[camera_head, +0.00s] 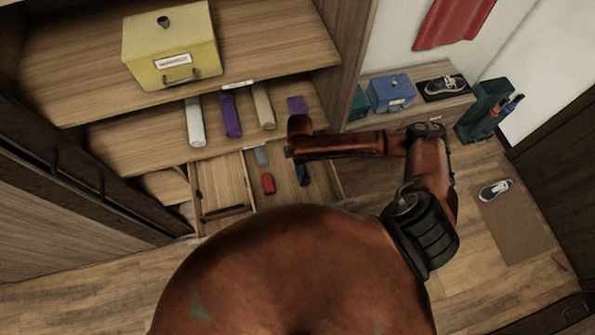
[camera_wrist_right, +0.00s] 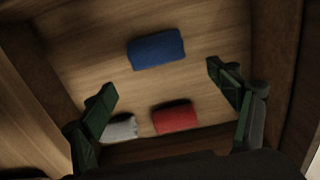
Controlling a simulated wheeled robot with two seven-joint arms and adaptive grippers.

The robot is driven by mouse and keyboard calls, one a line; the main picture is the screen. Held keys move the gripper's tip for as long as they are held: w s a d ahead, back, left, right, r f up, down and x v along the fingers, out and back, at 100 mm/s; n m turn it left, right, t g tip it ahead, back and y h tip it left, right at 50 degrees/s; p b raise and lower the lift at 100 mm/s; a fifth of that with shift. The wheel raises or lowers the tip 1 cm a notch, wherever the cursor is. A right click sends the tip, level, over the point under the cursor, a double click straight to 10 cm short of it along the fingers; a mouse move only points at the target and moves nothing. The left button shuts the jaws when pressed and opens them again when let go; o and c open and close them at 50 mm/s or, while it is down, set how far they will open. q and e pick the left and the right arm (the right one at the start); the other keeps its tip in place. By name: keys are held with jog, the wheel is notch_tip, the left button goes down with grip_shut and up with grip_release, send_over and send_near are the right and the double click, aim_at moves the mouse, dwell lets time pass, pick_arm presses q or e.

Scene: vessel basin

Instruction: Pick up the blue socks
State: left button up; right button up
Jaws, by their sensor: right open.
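The blue socks (camera_wrist_right: 156,49) are a rolled dark blue bundle lying on the wooden drawer floor. In the head view my arm hides most of this gripper. My left gripper is not in view.
A red bundle (camera_wrist_right: 175,118) and a grey-white bundle (camera_wrist_right: 120,128) lie in the same drawer, between the fingers in the wrist view. Drawer walls (camera_wrist_right: 274,50) rise close on both sides. Above are a shelf with rolled cloths (camera_head: 231,114) and a yellow box (camera_head: 170,48).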

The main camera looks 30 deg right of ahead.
jog(key=shift+d+f, duration=0.3)
jog(key=shift+f, duration=0.45)
jog(key=f, duration=0.5)
jog(key=shift+s+d+f, duration=0.1)
jog(key=shift+d, duration=0.3)
jog(key=shift+f+b, duration=0.3)
jog(key=shift+f, duration=0.15)
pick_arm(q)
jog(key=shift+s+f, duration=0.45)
pick_arm(e)
jog(key=c, duration=1.1)
